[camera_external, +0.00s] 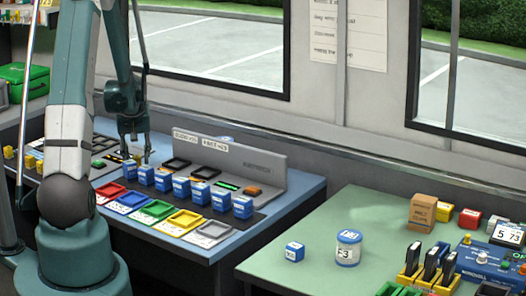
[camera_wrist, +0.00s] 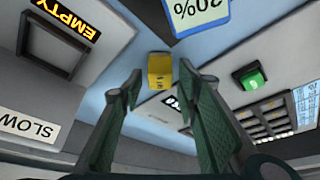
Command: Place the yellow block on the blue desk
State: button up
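My gripper (camera_external: 134,145) is over the back left part of the blue desk (camera_external: 308,186) in the external view. In the wrist view my gripper (camera_wrist: 160,88) is open, its two green fingers spread apart. A yellow block (camera_wrist: 159,71) lies beyond the fingertips, roughly centred between them, with nothing gripped. I cannot tell its exact distance from the fingers. In the external view I cannot clearly pick out this block near the gripper. Small yellow pieces (camera_external: 30,161) show at the far left, beside my arm.
Several blue-and-white blocks (camera_external: 181,187) stand in a row on the blue desk, before a grey panel (camera_external: 262,166). Coloured trays (camera_external: 150,212) line its front. A green table (camera_external: 290,230) at right holds a can (camera_external: 348,248). A green button (camera_wrist: 252,79) shows in the wrist view.

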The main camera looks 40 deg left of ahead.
jog(key=shift+r, duration=0.1)
jog(key=p+v, duration=0.2)
jog(key=v, duration=1)
dwell(0.4)
dwell(0.5)
jog(key=shift+d, duration=0.1)
